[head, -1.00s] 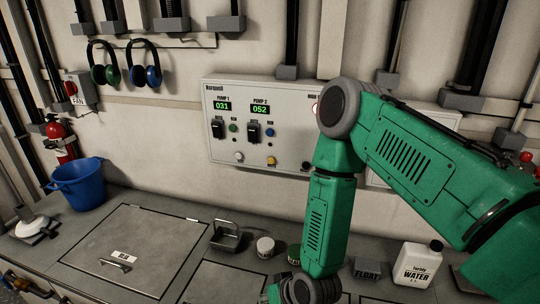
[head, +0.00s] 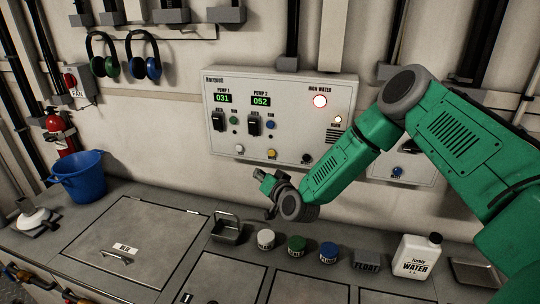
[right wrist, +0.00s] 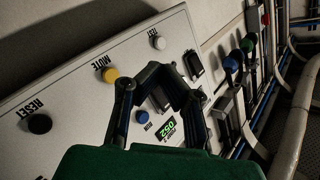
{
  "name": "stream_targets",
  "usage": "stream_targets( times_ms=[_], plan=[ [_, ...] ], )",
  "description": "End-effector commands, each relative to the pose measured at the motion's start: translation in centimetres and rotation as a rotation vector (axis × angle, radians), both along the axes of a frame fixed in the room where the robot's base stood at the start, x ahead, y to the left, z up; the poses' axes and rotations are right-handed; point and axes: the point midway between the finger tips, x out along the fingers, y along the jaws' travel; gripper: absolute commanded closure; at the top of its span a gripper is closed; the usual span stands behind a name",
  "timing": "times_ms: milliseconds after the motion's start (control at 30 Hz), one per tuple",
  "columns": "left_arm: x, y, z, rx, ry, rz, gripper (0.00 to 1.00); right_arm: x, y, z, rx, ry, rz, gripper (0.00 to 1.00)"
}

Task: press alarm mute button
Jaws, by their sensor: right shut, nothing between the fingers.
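The pump control panel (head: 290,125) is on the wall. Its yellow button (head: 271,153) is in the lower row, between a white button (head: 239,149) and a black one (head: 307,159). In the right wrist view the yellow button (right wrist: 110,75) is labelled MUTE, the black button (right wrist: 40,123) RESET and the white button (right wrist: 159,43) TEST. My right gripper (head: 262,175) is shut and empty, below the yellow button in the head view and apart from the panel. In the wrist view its fingers (right wrist: 165,82) show right of the yellow button. My left gripper is not in view.
The high water lamp (head: 320,101) is lit. A blue bucket (head: 79,180) stands at left. The air before the panel's left part is clear.

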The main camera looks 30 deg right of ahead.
Motion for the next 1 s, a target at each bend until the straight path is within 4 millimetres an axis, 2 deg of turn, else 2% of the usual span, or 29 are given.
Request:
stream_targets(
  times_ms=[267, 600, 800, 1000],
  plan=[
    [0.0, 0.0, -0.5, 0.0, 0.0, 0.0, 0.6, 1.1, -1.7, -0.2, 0.001, 0.0, -0.004, 1.0],
    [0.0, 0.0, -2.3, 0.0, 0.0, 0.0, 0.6, 4.3, -5.1, -0.3, -0.001, -0.002, -0.001, 1.0],
    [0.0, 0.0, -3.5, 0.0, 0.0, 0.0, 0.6, 5.3, -6.2, -0.2, -0.002, 0.002, 0.0, 1.0],
    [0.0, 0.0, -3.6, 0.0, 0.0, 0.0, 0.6, 5.7, -6.9, -0.1, 0.001, 0.001, -0.002, 1.0]
  ],
)
